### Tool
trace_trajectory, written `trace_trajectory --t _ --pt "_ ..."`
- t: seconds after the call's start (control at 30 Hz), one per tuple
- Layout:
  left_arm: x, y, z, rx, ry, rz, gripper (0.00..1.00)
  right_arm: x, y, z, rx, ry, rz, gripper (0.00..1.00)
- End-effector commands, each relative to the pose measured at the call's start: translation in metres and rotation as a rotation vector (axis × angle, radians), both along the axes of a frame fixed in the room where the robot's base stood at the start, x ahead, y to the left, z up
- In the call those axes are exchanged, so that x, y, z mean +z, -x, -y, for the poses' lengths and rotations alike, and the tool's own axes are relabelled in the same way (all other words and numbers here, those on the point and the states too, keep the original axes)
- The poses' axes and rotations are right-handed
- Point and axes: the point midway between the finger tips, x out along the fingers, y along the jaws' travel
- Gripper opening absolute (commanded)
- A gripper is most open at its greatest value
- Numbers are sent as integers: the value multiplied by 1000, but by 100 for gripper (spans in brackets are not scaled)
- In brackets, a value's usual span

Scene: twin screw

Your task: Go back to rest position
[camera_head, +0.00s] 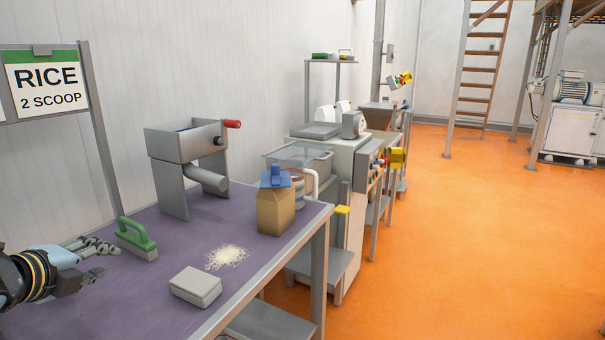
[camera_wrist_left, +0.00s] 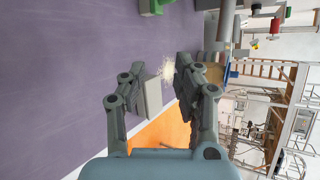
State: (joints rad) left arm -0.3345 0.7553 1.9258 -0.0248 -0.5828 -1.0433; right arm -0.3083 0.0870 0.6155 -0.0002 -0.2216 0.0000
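My left gripper (camera_head: 98,258) comes in from the left edge of the head view, over the purple table. Its fingers are spread apart with nothing between them. In the left wrist view the same gripper (camera_wrist_left: 155,78) also shows its two fingers apart and empty. My right gripper is in neither view.
The purple table (camera_head: 130,295) bears a green-handled brush (camera_head: 137,240), a grey block (camera_head: 196,286), spilled rice (camera_head: 227,257), a brown carton with a blue clip (camera_head: 276,208) and a grey hopper with a red handle (camera_head: 186,146). A RICE sign (camera_head: 47,85) stands behind. Orange floor (camera_head: 450,240) lies open at right.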

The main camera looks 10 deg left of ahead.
Motion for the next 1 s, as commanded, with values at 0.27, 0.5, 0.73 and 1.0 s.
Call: trace_trajectory --t 0.27,0.5,0.73,1.0 --pt "-16 22 23 116 159 -44 31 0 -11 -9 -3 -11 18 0" --pt "-34 56 56 298 380 -107 31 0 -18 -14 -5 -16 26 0" --pt "-48 105 97 559 646 -189 31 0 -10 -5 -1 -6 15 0" --pt "-50 165 143 900 920 -280 31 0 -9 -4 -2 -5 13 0"
